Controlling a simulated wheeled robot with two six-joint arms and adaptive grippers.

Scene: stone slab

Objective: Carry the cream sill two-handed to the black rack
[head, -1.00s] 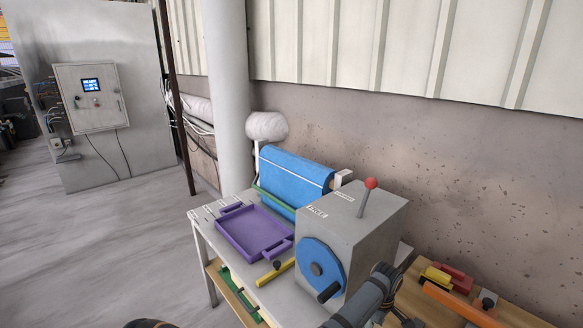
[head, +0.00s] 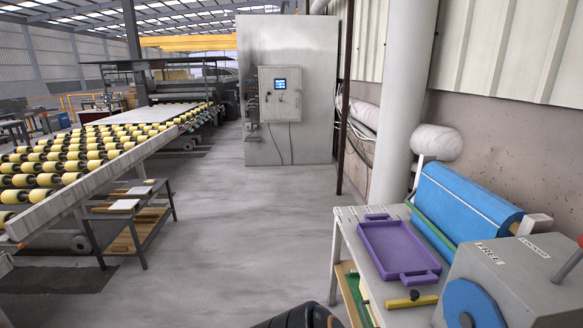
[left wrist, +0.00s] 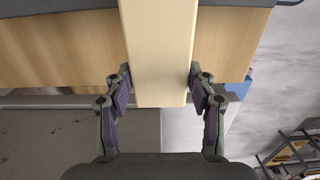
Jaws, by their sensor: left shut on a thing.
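In the left wrist view the cream sill (left wrist: 157,45) is a long pale bar running from the top edge to mid-frame. My left gripper (left wrist: 160,88) is shut on it, one finger pressed to each side, near its close end. The sill's far end runs out of the picture. In the head view neither the sill nor a gripper shows. A dark rack with shelves (head: 133,223) stands on the floor left of centre beside the roller table, with several pale pieces on it. My right gripper is out of view.
A workbench (head: 347,212) at the right holds a purple tray (head: 398,247), a blue roll (head: 462,203), a yellow-handled tool (head: 411,300) and a grey machine box. A roller table (head: 85,165) lines the left. Open grey floor (head: 245,225) lies between them, up to a grey cabinet (head: 286,60).

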